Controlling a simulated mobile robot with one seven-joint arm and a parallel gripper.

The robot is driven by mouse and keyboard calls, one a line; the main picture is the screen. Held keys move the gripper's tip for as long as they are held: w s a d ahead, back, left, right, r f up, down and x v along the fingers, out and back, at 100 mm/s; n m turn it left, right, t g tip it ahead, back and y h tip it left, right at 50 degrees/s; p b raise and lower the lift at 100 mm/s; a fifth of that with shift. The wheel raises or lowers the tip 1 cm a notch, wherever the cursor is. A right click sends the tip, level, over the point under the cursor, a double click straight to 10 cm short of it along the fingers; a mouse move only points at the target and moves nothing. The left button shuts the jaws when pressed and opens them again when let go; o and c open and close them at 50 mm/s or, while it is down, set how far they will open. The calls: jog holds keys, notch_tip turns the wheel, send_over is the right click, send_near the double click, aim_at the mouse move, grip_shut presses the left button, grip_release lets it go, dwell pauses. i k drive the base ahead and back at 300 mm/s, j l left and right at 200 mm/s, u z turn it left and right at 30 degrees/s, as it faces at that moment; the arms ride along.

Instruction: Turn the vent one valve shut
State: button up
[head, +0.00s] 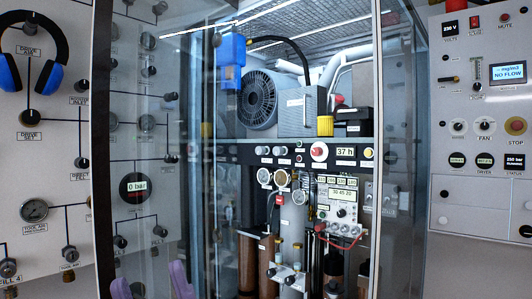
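No valve with a readable "vent one" label shows. Several small dark valve knobs sit on the left panel, among them one low on the panel (69,253) and one at the bottom left (8,268). Their labels are mostly too small to read. Two silver-black knobs (289,280) sit low inside the glass cabinet, with labels that I cannot make out. My gripper does not show in this view.
A glass-fronted cabinet (218,180) stands in the middle, with a compressor (258,98) inside. Blue ear defenders (36,62) hang at the upper left. Purple rounded shapes (180,279) show low left, unclear.

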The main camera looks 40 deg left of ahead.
aim_at(259, 151)
jog(key=u, duration=1.25)
jog(key=i+u, duration=0.1)
